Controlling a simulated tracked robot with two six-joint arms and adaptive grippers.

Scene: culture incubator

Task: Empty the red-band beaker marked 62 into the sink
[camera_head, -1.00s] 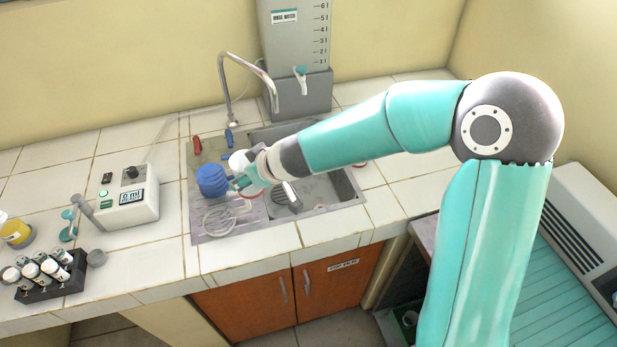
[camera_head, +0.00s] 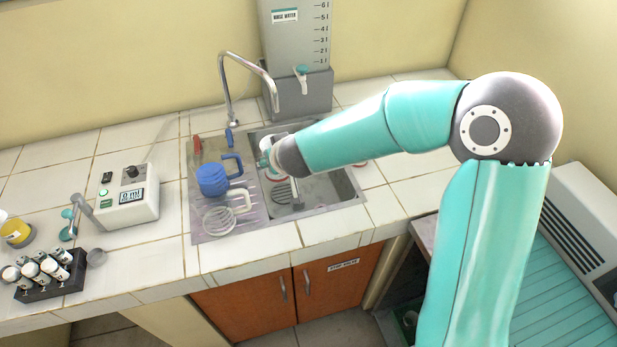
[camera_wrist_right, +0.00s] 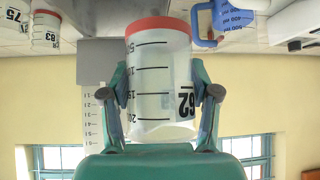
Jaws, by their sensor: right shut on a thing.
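The beaker marked 62 (camera_wrist_right: 160,80) is clear-walled with a red band and black graduations. My right gripper (camera_wrist_right: 160,98) is shut on it, a finger on each side. In the wrist view the red band and the low 50 mark are toward the picture top, where the counter also lies, so the beaker looks roughly upright. I cannot tell how much liquid it holds. In the head view my right gripper (camera_head: 266,160) is over the left part of the sink (camera_head: 325,190), with the beaker partly hidden. My left gripper is not in view.
A blue jug (camera_head: 212,180) and a clear jug with a white handle (camera_head: 219,219) stand on the drainboard left of the basin. The faucet (camera_head: 224,85) arches behind. A rinse-water tank (camera_head: 295,45) stands at the back. A dispenser box (camera_head: 128,197) and vial rack (camera_head: 50,283) are left.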

